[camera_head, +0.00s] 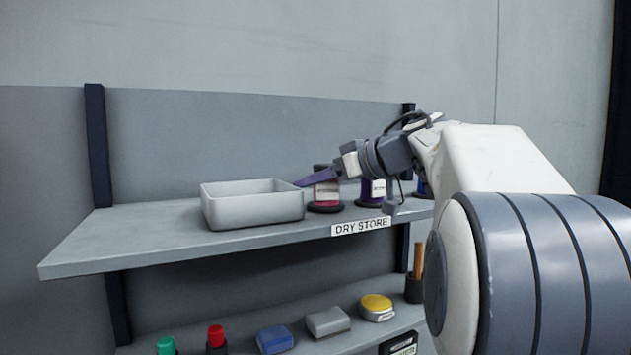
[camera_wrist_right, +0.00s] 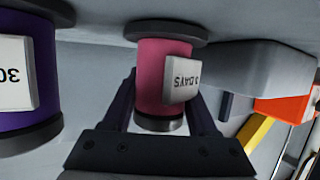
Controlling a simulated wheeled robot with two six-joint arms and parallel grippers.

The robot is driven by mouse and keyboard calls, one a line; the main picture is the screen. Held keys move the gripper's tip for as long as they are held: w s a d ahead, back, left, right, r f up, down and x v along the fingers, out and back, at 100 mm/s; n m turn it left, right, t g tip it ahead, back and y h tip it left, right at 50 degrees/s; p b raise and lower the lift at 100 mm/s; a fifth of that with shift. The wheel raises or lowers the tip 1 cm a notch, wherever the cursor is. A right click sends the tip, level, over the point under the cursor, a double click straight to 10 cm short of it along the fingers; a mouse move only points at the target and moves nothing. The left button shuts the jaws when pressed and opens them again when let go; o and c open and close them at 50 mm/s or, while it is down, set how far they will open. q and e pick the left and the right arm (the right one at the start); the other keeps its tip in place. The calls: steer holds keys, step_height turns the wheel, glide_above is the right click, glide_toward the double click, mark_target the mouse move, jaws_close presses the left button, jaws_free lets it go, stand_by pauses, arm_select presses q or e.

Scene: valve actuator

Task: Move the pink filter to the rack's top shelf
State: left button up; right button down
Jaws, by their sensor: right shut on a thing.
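The pink filter (camera_head: 327,193) is a pink cylinder with dark ends and a white label. It stands upright on the rack's top shelf (camera_head: 130,245), just right of the grey bin. My right gripper (camera_head: 318,178) reaches in from the right with its purple-grey fingers at the filter. In the right wrist view, which looks upside down, the pink filter (camera_wrist_right: 161,75) sits between the two fingers (camera_wrist_right: 163,100), its label reading "3 DAYS". The gripper is shut on it. My left gripper is not in view.
The grey bin (camera_head: 252,208) is close beside the filter. A purple filter (camera_head: 373,191) stands on its other side, partly behind my wrist, with a blue item (camera_head: 424,187) farther right. The "DRY STORE" label (camera_head: 361,226) marks the shelf edge. Several items lie on the lower shelf.

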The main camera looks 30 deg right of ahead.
steer(key=shift+f, duration=0.1)
steer(key=shift+c, duration=2.2)
jaws_free()
steer(key=shift+s+d, duration=0.1)
steer(key=shift+s, duration=0.1)
steer(key=b+v, duration=0.2)
steer(key=v, duration=0.9)
steer(key=shift+s+r, duration=0.2)
steer(key=shift+r, duration=0.1)
